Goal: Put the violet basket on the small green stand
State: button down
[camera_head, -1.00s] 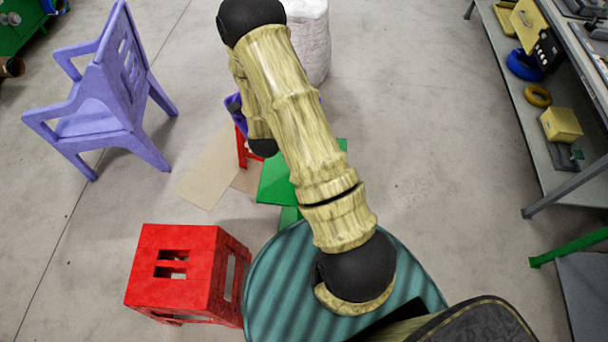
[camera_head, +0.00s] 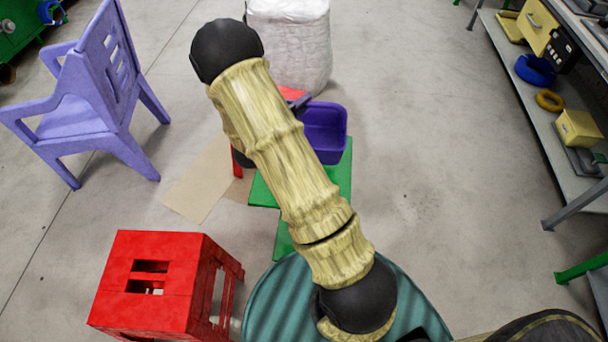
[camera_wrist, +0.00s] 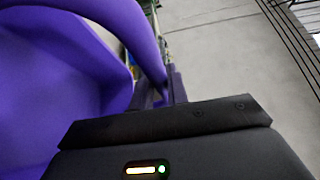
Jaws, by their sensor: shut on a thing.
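The violet basket (camera_head: 325,128) shows to the right of my arm in the head view, open side up. It overlaps the far right edge of the small green stand (camera_head: 340,176); the pictures do not settle the gap between them. My arm covers part of the stand and basket. In the wrist view the basket (camera_wrist: 60,70) fills the left side, with its curved violet handle or rim running down to my gripper (camera_wrist: 172,88). My gripper is shut on the basket there. In the head view the gripper is mostly hidden behind my arm.
A red crate-like stool (camera_head: 160,285) and a teal round top (camera_head: 270,305) are near. A violet chair (camera_head: 90,100) is left, a shelf (camera_head: 545,130) right.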

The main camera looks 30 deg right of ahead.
jog(key=shift+s+f, duration=0.15)
jog(key=shift+f, duration=0.3)
jog(key=shift+s+d+r+g, duration=0.1)
jog(key=shift+g, duration=0.2)
jog(key=shift+f, duration=2.9)
jog(key=shift+f, duration=2.1)
